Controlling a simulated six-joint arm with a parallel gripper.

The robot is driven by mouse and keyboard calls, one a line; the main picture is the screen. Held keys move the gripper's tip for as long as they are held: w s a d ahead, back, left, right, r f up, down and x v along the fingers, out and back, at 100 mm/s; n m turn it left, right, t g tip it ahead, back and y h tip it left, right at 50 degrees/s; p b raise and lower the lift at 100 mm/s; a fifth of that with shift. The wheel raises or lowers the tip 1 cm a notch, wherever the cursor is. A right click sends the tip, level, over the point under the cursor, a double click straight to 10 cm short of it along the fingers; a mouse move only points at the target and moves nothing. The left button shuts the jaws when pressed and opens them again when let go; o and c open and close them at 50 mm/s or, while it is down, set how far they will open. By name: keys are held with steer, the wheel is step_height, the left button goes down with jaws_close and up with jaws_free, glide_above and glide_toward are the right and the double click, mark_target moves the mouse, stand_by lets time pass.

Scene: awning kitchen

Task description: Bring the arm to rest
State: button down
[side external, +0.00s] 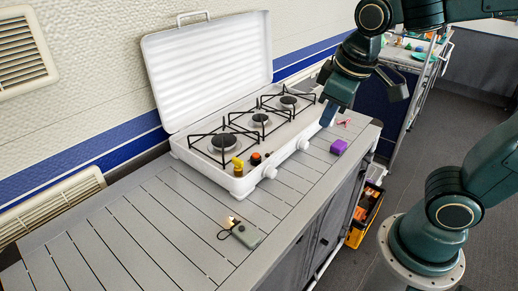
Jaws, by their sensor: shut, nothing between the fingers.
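My gripper (328,112) is at the end of the dark green arm that reaches in from the upper right. It is shut and empty, pointing down over the right end of the white camping stove (225,172). A small gap seems to lie between its tip and the stove's front right edge, but I cannot tell the exact height.
The stove's lid (210,70) stands open behind the burners. A purple block (338,147), a pink item (344,122) and a grey-green device (245,235) lie on the slatted counter (120,235). The counter's left part is clear. An orange-black crate (362,218) stands below.

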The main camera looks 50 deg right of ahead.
steer(key=s+r+m+t+y, duration=0.1)
steer(key=s+m+t, duration=0.1)
steer(key=s, duration=0.5)
steer(key=shift+s+d, duration=0.2)
steer(key=shift+d, duration=0.05)
stand_by(1.0)
